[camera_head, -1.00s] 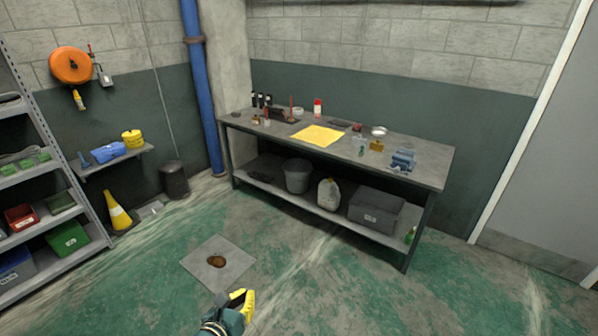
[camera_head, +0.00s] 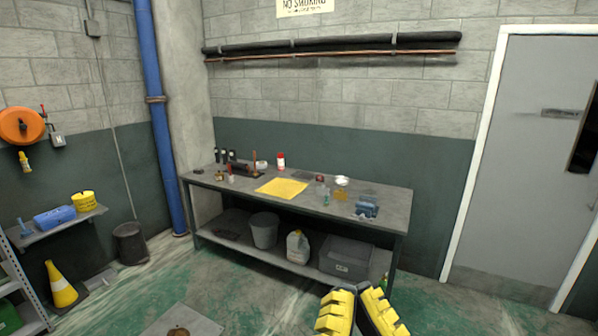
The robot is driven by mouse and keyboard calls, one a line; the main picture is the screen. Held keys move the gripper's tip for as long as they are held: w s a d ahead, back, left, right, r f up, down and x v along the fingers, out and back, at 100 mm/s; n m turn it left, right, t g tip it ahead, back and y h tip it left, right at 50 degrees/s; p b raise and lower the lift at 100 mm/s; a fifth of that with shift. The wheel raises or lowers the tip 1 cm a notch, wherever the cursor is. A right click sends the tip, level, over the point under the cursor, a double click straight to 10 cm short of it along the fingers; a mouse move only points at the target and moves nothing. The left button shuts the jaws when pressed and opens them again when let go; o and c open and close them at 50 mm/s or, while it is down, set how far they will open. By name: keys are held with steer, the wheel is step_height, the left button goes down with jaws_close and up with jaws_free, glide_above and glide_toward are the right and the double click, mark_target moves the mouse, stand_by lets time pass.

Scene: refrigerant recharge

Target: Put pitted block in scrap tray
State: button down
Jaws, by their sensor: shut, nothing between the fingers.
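My gripper (camera_head: 358,296) shows at the bottom edge of the head view, with yellow fingers. It is shut and holds nothing, in front of the workbench (camera_head: 388,197) and apart from it. I cannot make out the pitted block for sure among the small items on the bench top. A dark tray-like item (camera_head: 242,170) lies at the left rear of the bench top; I cannot tell whether it is the scrap tray. A small brass-coloured item (camera_head: 340,195) sits to the right of the yellow cloth (camera_head: 282,187).
A blue vise-like item (camera_head: 367,207) is at the bench's right front. A grey bucket (camera_head: 264,230), a white jug (camera_head: 298,246) and a grey bin (camera_head: 346,259) stand on the lower shelf. A yellow cone (camera_head: 62,285) and floor drain plate (camera_head: 182,322) are at left.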

steer(key=d+f+g+h, duration=0.1)
steer(key=d+f+h, duration=0.1)
steer(key=f+h, duration=0.1)
steer(key=shift+w+d+g, duration=0.1)
steer(key=shift+d+g, duration=0.25)
steer(key=shift+g, duration=0.05)
steer(key=c, duration=1.8)
jaws_free()
steer(key=r+p, duration=0.5)
steer(key=p, duration=0.1)
steer(key=r+p, duration=1.2)
steer(key=shift+w, duration=0.25)
steer(key=o, duration=1.4)
steer(key=shift+f, duration=0.15)
